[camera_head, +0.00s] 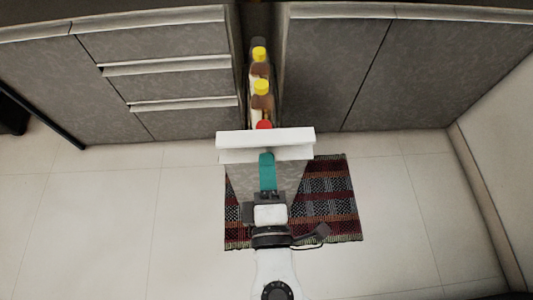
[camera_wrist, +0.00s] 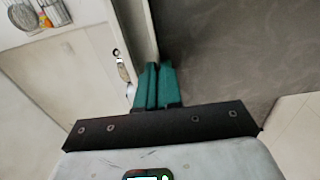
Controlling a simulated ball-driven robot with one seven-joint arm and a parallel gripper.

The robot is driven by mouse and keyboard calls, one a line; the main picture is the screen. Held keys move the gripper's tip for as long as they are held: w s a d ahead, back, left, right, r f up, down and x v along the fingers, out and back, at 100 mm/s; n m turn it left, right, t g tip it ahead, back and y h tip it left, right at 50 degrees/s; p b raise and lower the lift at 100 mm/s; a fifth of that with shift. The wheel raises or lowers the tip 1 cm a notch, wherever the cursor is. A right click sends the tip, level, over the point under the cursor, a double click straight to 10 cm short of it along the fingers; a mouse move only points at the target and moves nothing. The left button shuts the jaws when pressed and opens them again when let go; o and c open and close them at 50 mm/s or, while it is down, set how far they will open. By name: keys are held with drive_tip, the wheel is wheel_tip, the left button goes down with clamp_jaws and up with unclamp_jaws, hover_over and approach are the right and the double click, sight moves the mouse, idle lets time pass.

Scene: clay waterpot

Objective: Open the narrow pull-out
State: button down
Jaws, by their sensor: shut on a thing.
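The narrow pull-out (camera_head: 234,141) stands drawn out between the grey cabinets, its pale top edge and grey front facing me. Several bottles with yellow and red caps (camera_head: 262,88) stand in a row inside it. My gripper (camera_head: 267,160) reaches over the front, its teal fingers shut on the pale handle edge at the top. In the wrist view, the teal fingers (camera_wrist: 153,85) are close together at the end of a pale strip, beside a grey panel (camera_wrist: 225,50). The exact contact between the fingers is partly hidden.
Drawers (camera_head: 170,80) are on the left and cabinet doors (camera_head: 330,70) on the right, all shut. A striped rug (camera_head: 335,195) lies on the tiled floor under the pull-out and my arm. A pale wall (camera_head: 505,150) is at the right. The floor at left is clear.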

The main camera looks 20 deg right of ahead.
drive_tip(key=shift+s+f, duration=0.15)
drive_tip(key=shift+s, duration=0.05)
drive_tip(key=c, duration=1.3)
unclamp_jaws()
drive_tip(key=shift+a, duration=0.1)
drive_tip(key=p+v, duration=0.1)
drive_tip(key=v, duration=0.9)
drive_tip(key=shift+s, duration=0.4)
